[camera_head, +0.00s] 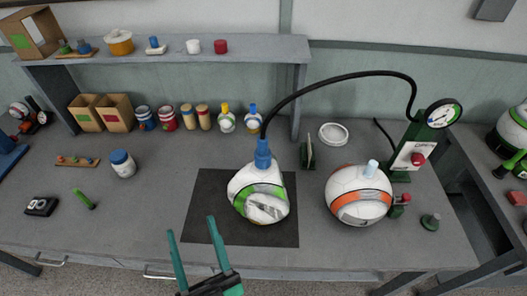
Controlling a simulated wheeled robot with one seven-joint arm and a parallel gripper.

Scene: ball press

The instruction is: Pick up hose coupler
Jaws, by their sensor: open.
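The hose coupler appears to be the blue fitting (263,155) on top of the green-and-white ball (250,182). A black hose (340,78) arches from it to the green pump stand with a round gauge (442,114) at the right. The ball rests on a dark mat (205,205) on the grey bench. My gripper (191,225) is open and empty, its two green fingers spread at the mat's front left. It is apart from the coupler, which is farther back and to the right.
An orange-and-white ball (360,210) with a pale blue cap stands right of the mat. A dark green upright piece (308,152) and a white ring (333,133) are behind. Bottles, cans and boxes line the back under a shelf (180,50).

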